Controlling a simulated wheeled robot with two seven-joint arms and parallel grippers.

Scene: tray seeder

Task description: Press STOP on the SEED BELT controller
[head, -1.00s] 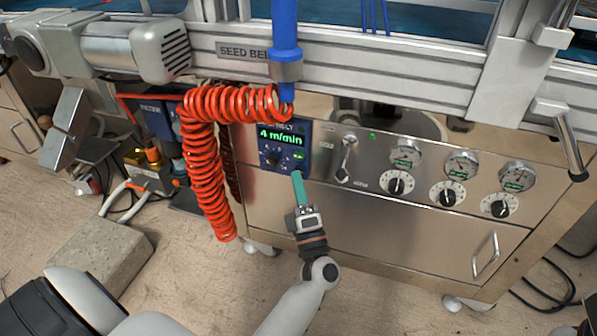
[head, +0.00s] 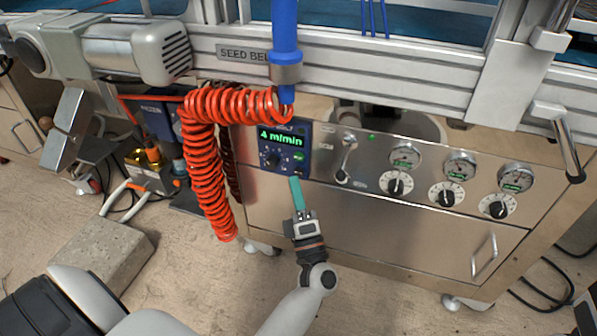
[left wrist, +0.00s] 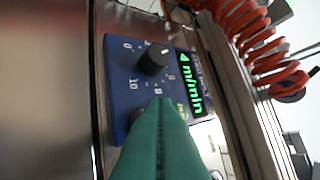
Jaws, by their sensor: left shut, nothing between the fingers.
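The SEED BELT controller (head: 291,134) is a blue panel on the steel cabinet front. Its green display (head: 281,138) reads 4 m/min, with a black knob (head: 272,158) below. A small green-lit button (head: 299,157) is at its right, with a small dark button (head: 299,171) under it; I cannot read their labels. My left gripper (head: 294,179), with teal fingers, is shut and empty, its tips just below the panel's lower right. In the left wrist view the fingers (left wrist: 164,125) cover part of the panel (left wrist: 120,85); the knob (left wrist: 153,61) shows beyond them. Contact cannot be told.
A red coiled hose (head: 205,160) hangs left of the panel, and a blue vertical tube (head: 285,30) hangs above it. To the right are a lever switch (head: 346,160), several gauges and dials (head: 446,194). A drawer handle (head: 485,255) sticks out lower right.

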